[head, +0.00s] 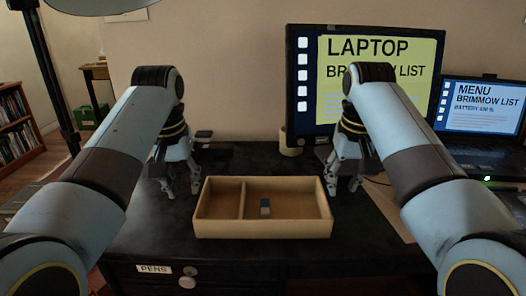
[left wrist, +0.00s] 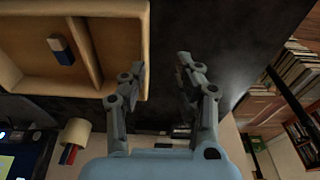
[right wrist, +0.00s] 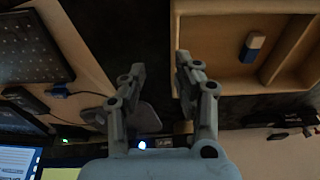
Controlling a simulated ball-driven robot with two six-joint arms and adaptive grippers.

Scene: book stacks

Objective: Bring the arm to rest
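My left gripper (head: 181,188) hangs just left of a wooden tray (head: 262,233). In the left wrist view its fingers (left wrist: 160,80) are apart with nothing between them. My right gripper (head: 343,188) hangs just right of the tray. In the right wrist view its fingers (right wrist: 160,80) are apart and empty. A small blue and white eraser (head: 265,208) lies in the tray's larger right compartment, clear of both grippers. It also shows in the left wrist view (left wrist: 61,50) and in the right wrist view (right wrist: 252,47).
A monitor (head: 300,115) stands behind the tray on the dark desk (head: 250,262). An open laptop (head: 484,110) is at the right. A drawer labelled PENS (head: 154,269) is at the front left. A bookshelf (head: 17,125) stands far left. Desk in front of the tray is clear.

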